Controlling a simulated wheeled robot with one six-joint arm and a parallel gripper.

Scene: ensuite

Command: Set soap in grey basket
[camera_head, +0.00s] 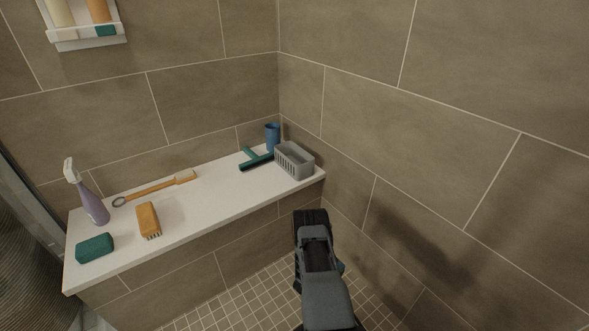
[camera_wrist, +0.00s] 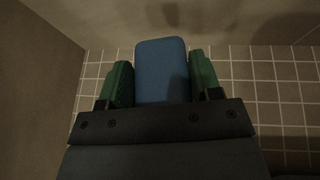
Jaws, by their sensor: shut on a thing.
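A blue bar with rounded corners, the soap by its look (camera_wrist: 163,72), sits between the two green fingers of my gripper (camera_wrist: 162,80) in the wrist view. My gripper is shut on it, over the tiled floor. In the head view my dark arm end (camera_head: 313,240) is in front of the bench's right end and hides most of the gripper and soap. The grey basket (camera_head: 294,160), with slotted sides, stands on the bench's right end by the wall. My gripper is apart from the basket, nearer the camera. The inside of the basket shows only in part.
The white bench (camera_head: 210,190) holds a blue cup (camera_head: 272,136), a teal squeegee (camera_head: 256,160), a long wooden brush (camera_head: 155,188), a small brush (camera_head: 148,220), a spray bottle (camera_head: 88,195) and a green block (camera_head: 95,247). Tiled walls close the right and back.

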